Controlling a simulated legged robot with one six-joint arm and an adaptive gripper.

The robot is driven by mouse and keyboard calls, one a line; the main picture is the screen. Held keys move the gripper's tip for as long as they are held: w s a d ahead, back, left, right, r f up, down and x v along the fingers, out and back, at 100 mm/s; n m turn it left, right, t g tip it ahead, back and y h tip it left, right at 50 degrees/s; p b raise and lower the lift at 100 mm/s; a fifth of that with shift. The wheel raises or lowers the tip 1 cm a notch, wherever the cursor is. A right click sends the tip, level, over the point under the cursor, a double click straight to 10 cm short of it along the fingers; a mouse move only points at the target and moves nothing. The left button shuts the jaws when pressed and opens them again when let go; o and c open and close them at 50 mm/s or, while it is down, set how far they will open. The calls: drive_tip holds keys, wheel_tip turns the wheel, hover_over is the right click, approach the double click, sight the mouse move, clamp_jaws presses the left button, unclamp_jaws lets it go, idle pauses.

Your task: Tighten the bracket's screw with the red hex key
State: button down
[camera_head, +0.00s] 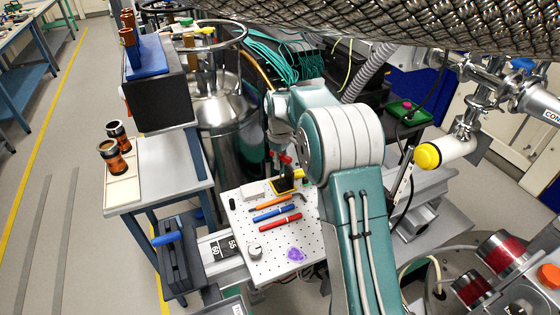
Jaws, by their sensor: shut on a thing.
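My gripper (279,167) is above the back of the white perforated plate (242,222), pointing down and partly hidden by my arm. A small red piece (286,158) shows at its fingers; it looks like the red hex key, held in the shut jaws. Just below is a small black part with yellow (284,185), which may be the bracket. I cannot make out the screw, nor whether the key's tip touches it.
An orange-handled tool (272,204), a red tool (280,221), a grey knob (254,251) and a purple piece (296,254) lie on the plate. A steel vessel (222,125) stands behind. A side table (165,180) with brown jars is left.

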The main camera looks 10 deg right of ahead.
drive_tip(key=shift+f, duration=0.4)
idle(0.4)
drive_tip(key=shift+m, duration=2)
drive_tip(key=shift+m, duration=2)
